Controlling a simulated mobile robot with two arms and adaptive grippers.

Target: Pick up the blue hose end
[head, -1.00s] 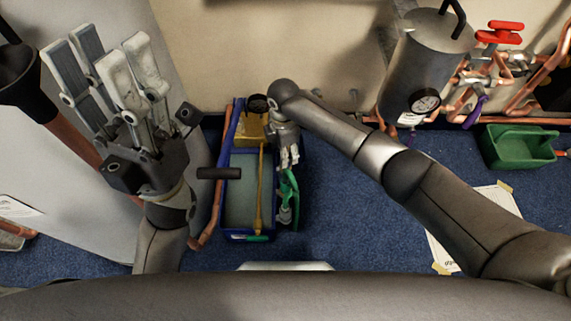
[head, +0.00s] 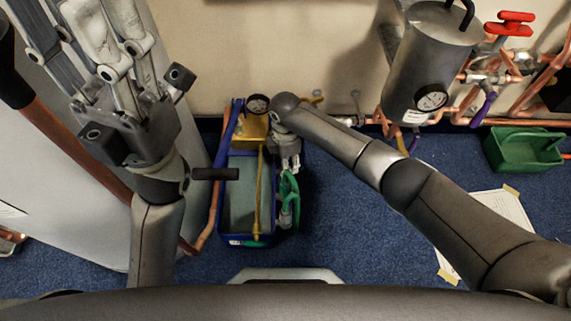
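A blue hose (head: 229,132) runs along the left side of a blue-edged cart or tray (head: 253,190) on the floor. Its upper end is near a round gauge (head: 258,104). My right gripper (head: 290,164) points down over the tray's right edge, just above a coiled green hose (head: 289,188). It is to the right of the blue hose and apart from it. Its fingers are small and dark, and I cannot tell whether they are open. My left gripper (head: 75,22) is raised at the upper left, with its fingers spread and nothing between them; some fingertips are cut off.
A yellow hose (head: 259,190) lies along the tray. A grey cylinder with a gauge (head: 428,65), copper pipes, a red valve handle (head: 510,23) and a green bin (head: 522,150) stand at the right. Blue carpet (head: 350,220) is clear right of the tray.

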